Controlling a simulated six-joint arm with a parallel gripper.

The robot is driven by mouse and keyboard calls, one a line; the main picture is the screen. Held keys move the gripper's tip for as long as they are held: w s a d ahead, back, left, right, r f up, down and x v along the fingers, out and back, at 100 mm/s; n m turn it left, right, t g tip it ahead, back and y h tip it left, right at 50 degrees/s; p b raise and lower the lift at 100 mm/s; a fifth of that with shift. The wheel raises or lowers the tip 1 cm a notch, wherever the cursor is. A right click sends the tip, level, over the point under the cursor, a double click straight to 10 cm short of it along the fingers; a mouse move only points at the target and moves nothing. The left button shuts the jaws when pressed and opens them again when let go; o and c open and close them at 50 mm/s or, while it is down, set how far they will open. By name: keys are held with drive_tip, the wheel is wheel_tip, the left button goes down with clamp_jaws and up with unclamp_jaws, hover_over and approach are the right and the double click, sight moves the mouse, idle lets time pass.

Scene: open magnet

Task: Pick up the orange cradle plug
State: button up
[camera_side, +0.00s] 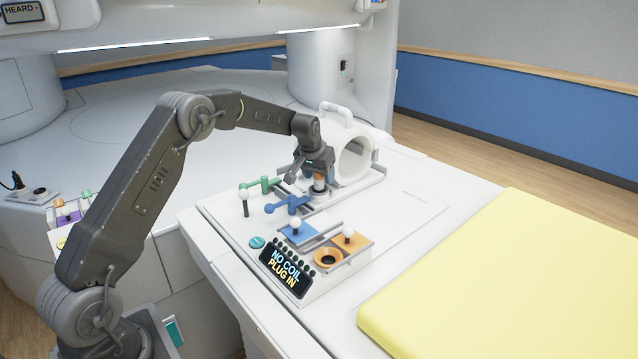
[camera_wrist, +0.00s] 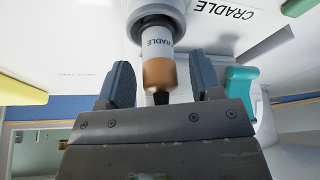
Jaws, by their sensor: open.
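The orange cradle plug (camera_wrist: 159,73) shows in the wrist view with an orange end, a white band reading CRADLE and a dark tip. Its other end sits in a round grey holder (camera_wrist: 150,20). In the side view the plug (camera_side: 319,184) stands upright, partly hidden under my gripper (camera_side: 317,172). My gripper (camera_wrist: 163,78) is open, one finger on each side of the plug, with visible gaps between fingers and plug in the wrist view.
A white ring-shaped coil (camera_side: 354,157) with a handle stands just behind the plug. Green (camera_side: 262,185) and blue (camera_side: 288,204) levers lie to the left. In front, a panel has an orange-ringed socket (camera_side: 328,258) and a display (camera_side: 284,270) reading NO COIL PLUG IN. A yellow pad (camera_side: 520,285) lies right.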

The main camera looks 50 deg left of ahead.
drive_tip(key=shift+c, duration=0.3)
drive_tip(key=c, duration=1)
drive_tip(key=shift+o, duration=0.2)
drive_tip(key=shift+r, duration=0.15)
wheel_tip(320, 180, up, 4)
drive_tip(key=shift+r, duration=0.1)
drive_tip(key=s+a+r, duration=0.6)
drive_tip(key=s+a, duration=0.2)
drive_tip(key=shift+s+r, duration=0.3)
